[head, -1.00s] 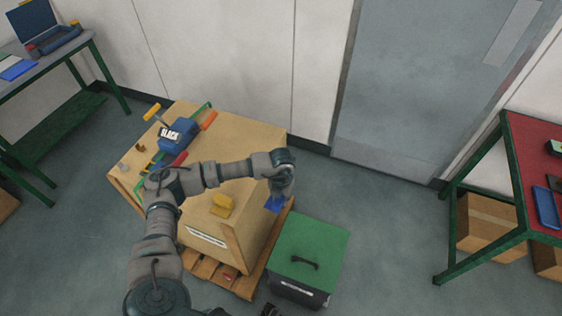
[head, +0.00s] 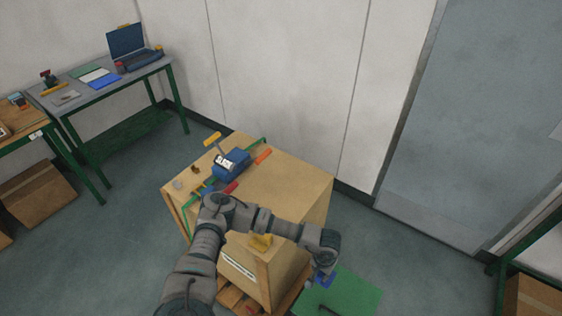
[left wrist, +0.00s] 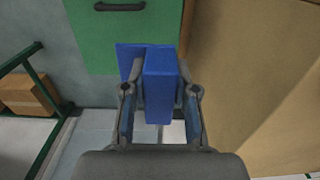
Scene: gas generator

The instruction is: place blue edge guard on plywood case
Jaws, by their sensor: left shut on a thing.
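The blue edge guard (left wrist: 160,85) is in my left gripper (left wrist: 160,105), between its two fingers in the left wrist view. In the head view the guard (head: 324,280) shows as a small blue patch below my left gripper (head: 325,265), which hides part of it. The plywood case (head: 290,190) stands on a wooden pallet in the middle of the head view. The gripper is just right of the case's right side, apart from its top. The case's side (left wrist: 245,80) fills the right of the left wrist view. My right gripper is not seen.
A blue strapping tool (head: 232,164) and a green strap lie on the case top. A green-lidded box (head: 350,297) stands right of the case.

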